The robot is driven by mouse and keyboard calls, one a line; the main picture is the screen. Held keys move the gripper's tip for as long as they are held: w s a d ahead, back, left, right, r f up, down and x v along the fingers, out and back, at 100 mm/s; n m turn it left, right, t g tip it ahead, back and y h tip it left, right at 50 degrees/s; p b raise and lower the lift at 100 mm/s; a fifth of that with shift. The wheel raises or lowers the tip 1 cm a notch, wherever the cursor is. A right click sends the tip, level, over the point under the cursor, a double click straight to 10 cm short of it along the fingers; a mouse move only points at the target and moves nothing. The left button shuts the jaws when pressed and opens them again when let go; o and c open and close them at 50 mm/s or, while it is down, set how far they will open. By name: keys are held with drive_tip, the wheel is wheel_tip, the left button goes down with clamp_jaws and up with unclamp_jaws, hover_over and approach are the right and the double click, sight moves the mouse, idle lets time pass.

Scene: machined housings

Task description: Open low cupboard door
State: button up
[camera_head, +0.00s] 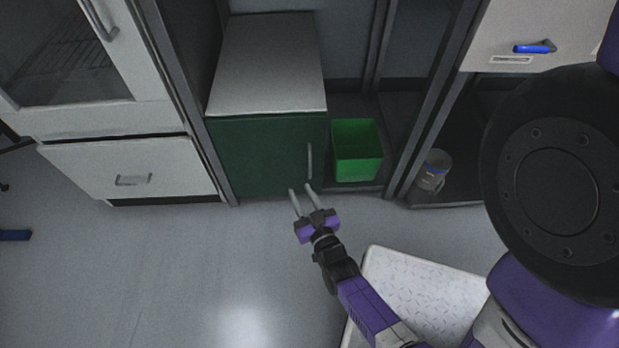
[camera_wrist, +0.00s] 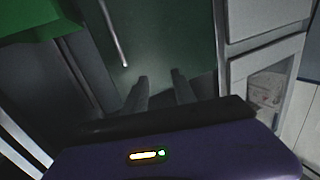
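The low cupboard has a dark green door (camera_head: 260,155) and a grey top; the door looks closed. Its thin vertical metal handle (camera_head: 309,160) is near the door's right edge. My gripper (camera_head: 304,190) is just below and in front of the handle, with its two fingers apart and nothing between them. In the wrist view the handle (camera_wrist: 114,35) is ahead and to the left of the fingers (camera_wrist: 160,85), with a visible space between them. The green door (camera_wrist: 170,40) fills the middle of that view.
A green open bin (camera_head: 356,152) stands right of the cupboard. A jar-like container (camera_head: 433,170) is further right. A white cabinet with a drawer (camera_head: 130,170) stands at left. The grey floor (camera_head: 200,270) in front of the door is clear on the left.

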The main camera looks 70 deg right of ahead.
drive_tip(key=s+d+f+m+g+h+b, duration=0.1)
drive_tip(key=d+f+g+h+b, duration=0.15)
drive_tip(key=d+f, duration=0.55)
drive_tip(key=r+b, duration=0.1)
drive_tip(key=b, duration=0.2)
hover_over(310, 176)
drive_tip(key=shift+w+d+r+t+y, duration=0.1)
drive_tip(key=shift+d+r+t+y, duration=0.05)
drive_tip(key=shift+d+t+y, duration=0.15)
clamp_jaws()
idle(0.7)
